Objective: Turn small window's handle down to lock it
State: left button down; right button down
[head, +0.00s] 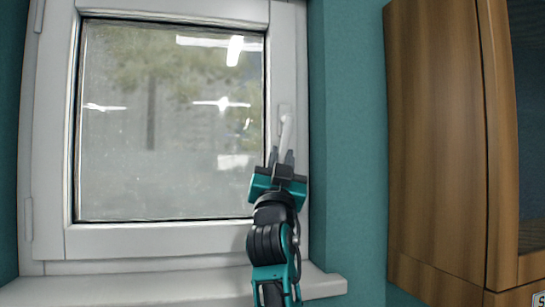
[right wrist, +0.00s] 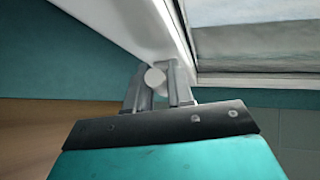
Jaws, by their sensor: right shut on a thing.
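The small window (head: 163,239) has a white frame and stands upright in the teal wall, its sash flush with the frame as far as I can tell. Its white handle (head: 286,130) is on the right side of the sash and points down, slightly tilted. My right gripper (head: 281,157) is at the handle's lower end, its two fingers on either side of it. In the right wrist view the handle's round white end (right wrist: 154,78) sits between the fingertips (right wrist: 160,86). The fingers cover part of the handle. My left gripper is not in view.
A white windowsill (head: 180,287) juts out below the window, under my right arm. A wooden cabinet (head: 437,140) stands at the right, with a strip of teal wall (head: 350,150) between it and the window.

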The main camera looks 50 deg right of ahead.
jog(key=shift+s+d+n+t+y+p, duration=0.25)
jog(key=shift+n+t+y, duration=0.2)
jog(key=shift+n+t, duration=0.4)
jog(key=shift+s+d+n+t+y+p, duration=0.1)
jog(key=shift+d+n+t+y+p, duration=0.15)
jog(key=shift+n+t+y, duration=0.5)
jog(key=shift+s+d+n+t+y+p, duration=0.2)
jog(key=shift+d+n+t, duration=0.3)
jog(key=shift+n, duration=0.6)
jog(key=shift+a, duration=0.15)
jog(key=c, duration=1.1)
grip_release()
jog(key=shift+f, duration=0.1)
jog(key=b+v, duration=0.2)
jog(key=v, duration=1)
jog(key=shift+s+f, duration=0.3)
jog(key=shift+f, duration=0.05)
jog(key=shift+a, duration=0.1)
